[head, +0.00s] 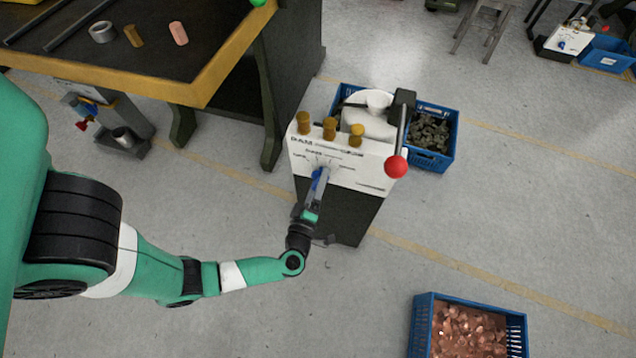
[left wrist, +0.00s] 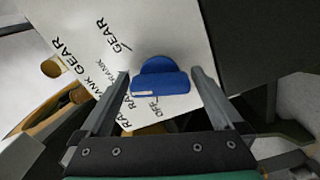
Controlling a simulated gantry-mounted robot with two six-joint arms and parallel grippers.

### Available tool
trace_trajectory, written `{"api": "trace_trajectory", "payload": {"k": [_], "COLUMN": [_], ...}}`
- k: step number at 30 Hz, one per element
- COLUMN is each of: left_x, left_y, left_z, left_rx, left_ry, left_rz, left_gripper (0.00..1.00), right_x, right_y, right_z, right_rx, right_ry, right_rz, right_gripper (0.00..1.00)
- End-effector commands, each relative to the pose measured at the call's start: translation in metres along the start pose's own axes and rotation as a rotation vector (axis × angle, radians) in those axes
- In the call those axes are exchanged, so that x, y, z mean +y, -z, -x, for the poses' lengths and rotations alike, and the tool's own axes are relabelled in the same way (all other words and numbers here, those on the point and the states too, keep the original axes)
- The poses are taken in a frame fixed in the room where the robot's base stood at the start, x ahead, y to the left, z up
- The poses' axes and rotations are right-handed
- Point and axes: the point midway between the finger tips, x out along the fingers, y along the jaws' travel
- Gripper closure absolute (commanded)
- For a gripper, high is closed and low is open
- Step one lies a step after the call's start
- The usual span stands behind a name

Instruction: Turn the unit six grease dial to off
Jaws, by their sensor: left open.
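The blue grease dial (left wrist: 162,80) sits on the white front panel (left wrist: 70,22) of a machine, and it also shows in the head view (head: 318,178). A white mark on the dial's bar lies toward the left end in the left wrist view. Labels with GEAR, CRANK and OFF surround the dial; some letters are hidden. My left gripper (left wrist: 160,88) is open, with its fingers on either side of the dial. I cannot tell whether they touch it. The same gripper reaches the panel in the head view (head: 314,192). My right gripper is not in view.
The machine carries brass knobs (head: 329,128) on top and a red-balled lever (head: 397,167) at its right. A blue crate (head: 446,156) stands behind it, and another blue crate of copper pieces (head: 418,325) stands at front right. A dark workbench (head: 185,91) is at back left.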

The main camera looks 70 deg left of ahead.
Motion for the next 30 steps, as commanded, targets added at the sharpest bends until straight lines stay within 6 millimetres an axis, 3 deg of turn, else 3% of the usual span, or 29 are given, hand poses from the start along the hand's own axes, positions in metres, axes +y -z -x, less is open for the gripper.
{"api": "trace_trajectory", "payload": {"k": [4,16,30], "left_x": [0.0003,0.0002,-0.0001], "left_y": [0.0000,0.0001,0.0001], "left_z": [0.0002,0.0004,0.0005], "left_rx": [0.000,0.001,0.001], "left_ry": [0.000,0.000,0.000], "left_rz": [0.000,0.001,0.107], "left_gripper": [0.02,0.73,0.73], "right_x": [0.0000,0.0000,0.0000], "right_y": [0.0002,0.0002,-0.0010], "right_z": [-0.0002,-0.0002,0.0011], "right_rx": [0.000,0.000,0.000], "right_ry": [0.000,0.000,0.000], "right_rz": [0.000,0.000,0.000], "right_gripper": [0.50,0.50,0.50]}}
